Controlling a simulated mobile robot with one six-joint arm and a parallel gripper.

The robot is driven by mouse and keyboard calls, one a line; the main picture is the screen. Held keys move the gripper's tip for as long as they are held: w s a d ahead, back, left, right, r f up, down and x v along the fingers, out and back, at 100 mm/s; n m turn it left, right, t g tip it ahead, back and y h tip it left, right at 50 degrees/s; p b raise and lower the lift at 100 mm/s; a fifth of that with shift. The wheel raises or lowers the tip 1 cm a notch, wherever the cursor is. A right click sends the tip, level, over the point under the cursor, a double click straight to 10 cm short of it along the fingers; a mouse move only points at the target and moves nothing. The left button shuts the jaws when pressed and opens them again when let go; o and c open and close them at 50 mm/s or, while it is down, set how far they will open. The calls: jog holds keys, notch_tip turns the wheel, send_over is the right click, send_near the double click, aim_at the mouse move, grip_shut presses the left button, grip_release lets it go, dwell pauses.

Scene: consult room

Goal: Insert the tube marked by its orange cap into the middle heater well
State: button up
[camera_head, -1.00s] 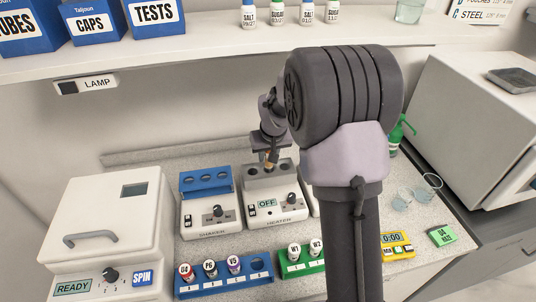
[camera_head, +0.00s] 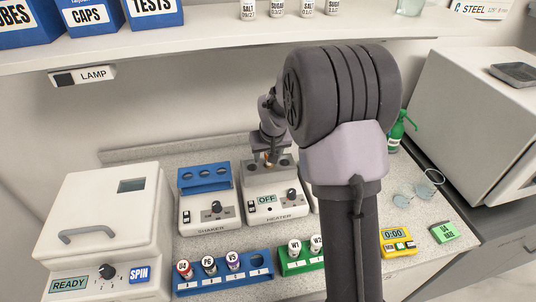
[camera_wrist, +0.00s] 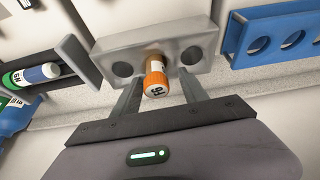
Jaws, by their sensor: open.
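The orange-capped tube (camera_wrist: 156,76) stands in the middle well of the grey heater block (camera_wrist: 108,45) in the wrist view. An empty well shows on each side of it. Its lower part is hidden in the block. My gripper (camera_wrist: 160,84) is open, with one finger on each side of the tube and gaps between the fingers and the cap. In the head view, the heater (camera_head: 284,205) reads OFF, and my gripper (camera_head: 266,154) is over its middle, with a bit of orange between the fingers.
The shaker (camera_head: 205,215) with its blue block stands left of the heater. A blue rack (camera_head: 222,284) with several capped tubes and a green rack (camera_head: 300,267) lie in front. The centrifuge (camera_head: 100,225) is at left. My arm hides the counter right of the heater.

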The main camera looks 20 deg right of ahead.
jog(key=p+v, duration=0.4)
jog(key=v, duration=1.3)
jog(key=shift+r, duration=0.2)
jog(key=s+a+f+m+y+b, duration=0.1)
jog(key=s+a+b, duration=0.2)
jog(key=s, duration=0.5)
jog(key=s+a+f+y+b, duration=0.1)
jog(key=s+a+f+b, duration=0.1)
jog(key=s+a, duration=0.4)
jog(key=s+a+f+m+t+b, duration=0.1)
jog(key=s+a+b, duration=0.3)
jog(key=s, duration=0.7)
jog(key=shift+s+a+f+m+y, duration=0.3)
jog(key=shift+a+f+y, duration=0.1)
jog(key=shift+a, duration=0.3)
